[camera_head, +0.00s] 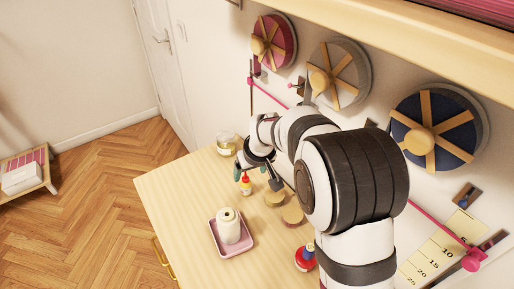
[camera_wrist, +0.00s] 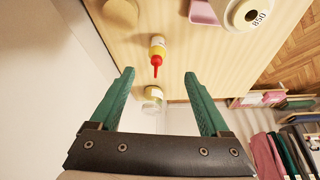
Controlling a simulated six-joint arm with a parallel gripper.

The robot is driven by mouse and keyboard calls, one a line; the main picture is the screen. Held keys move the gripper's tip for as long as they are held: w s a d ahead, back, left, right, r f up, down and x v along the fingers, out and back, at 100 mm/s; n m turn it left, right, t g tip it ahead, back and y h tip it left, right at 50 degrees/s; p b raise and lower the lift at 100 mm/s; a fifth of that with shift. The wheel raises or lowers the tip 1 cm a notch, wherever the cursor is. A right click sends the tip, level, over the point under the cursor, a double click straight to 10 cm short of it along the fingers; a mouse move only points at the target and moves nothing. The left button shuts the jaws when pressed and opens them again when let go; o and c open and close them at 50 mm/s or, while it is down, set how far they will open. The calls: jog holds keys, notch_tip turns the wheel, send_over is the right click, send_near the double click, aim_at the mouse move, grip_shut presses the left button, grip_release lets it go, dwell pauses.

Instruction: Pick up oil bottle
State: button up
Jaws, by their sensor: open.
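The oil bottle, a small yellow bottle with a red pointed tip (camera_head: 246,185), stands on the light wooden table (camera_head: 180,200). It also shows in the wrist view (camera_wrist: 158,47), just beyond the fingertips and roughly centred between them. My gripper (camera_head: 257,178) is open, with its green fingers spread wide and nothing between them that I can see held. In the wrist view the gripper (camera_wrist: 159,76) frames the red tip ahead. In the head view the fingers are close around or above the bottle; the exact gap is hard to tell.
A glass jar (camera_head: 226,144) stands at the table's far end. A pink tray (camera_head: 249,248) holds a cone of thread (camera_head: 229,226). Round wooden pieces (camera_head: 275,199) and a red and blue bottle (camera_head: 305,258) lie to the right. The wall with large spools (camera_head: 433,130) borders the table.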

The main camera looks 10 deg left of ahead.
aim_at(247, 184)
jog(key=x, duration=0.9)
jog(key=shift+d+f, duration=0.1)
jog(key=shift+f, duration=0.2)
jog(key=x, duration=0.5)
jog(key=shift+w+f, duration=0.1)
jog(key=shift+w, duration=0.35)
grip_shut()
